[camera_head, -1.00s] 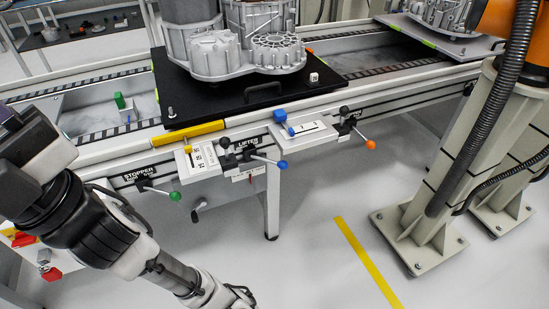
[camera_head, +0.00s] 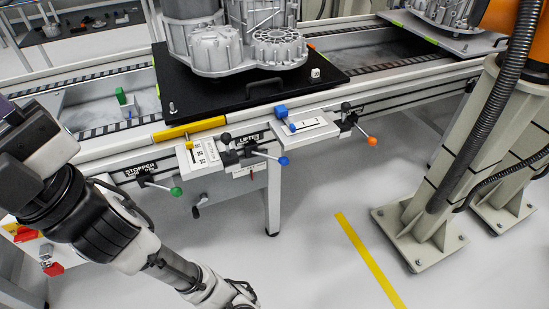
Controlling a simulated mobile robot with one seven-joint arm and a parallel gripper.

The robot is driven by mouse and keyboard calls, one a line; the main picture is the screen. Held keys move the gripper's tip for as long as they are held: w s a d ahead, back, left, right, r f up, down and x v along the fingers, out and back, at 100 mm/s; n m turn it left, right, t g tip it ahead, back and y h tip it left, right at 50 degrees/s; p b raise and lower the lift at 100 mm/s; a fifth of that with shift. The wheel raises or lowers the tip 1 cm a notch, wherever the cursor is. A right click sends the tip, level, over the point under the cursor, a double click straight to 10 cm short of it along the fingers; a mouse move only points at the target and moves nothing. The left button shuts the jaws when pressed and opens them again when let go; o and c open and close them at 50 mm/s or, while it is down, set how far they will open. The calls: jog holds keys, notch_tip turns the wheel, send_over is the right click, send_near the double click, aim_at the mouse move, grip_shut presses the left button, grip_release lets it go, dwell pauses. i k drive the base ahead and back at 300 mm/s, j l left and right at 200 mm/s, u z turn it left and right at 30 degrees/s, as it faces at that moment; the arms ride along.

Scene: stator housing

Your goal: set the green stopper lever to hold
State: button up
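My gripper (camera_head: 243,299) is at the bottom edge of the view, well below and right of the green ball, and touches nothing that I can see. It is small and partly cut off, so its fingers do not show clearly. The lever's position markings are too small to read.
A blue-ended lever (camera_head: 283,161) by the LIFTER label and an orange-ended lever (camera_head: 372,141) stand further right along the rail. A black pallet (camera_head: 196,98) carries the metal housing (camera_head: 215,50) above. A table leg (camera_head: 272,200) stands below; the floor in front is clear.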

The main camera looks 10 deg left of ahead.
aim_at(177, 191)
jog(key=u, duration=1.05)
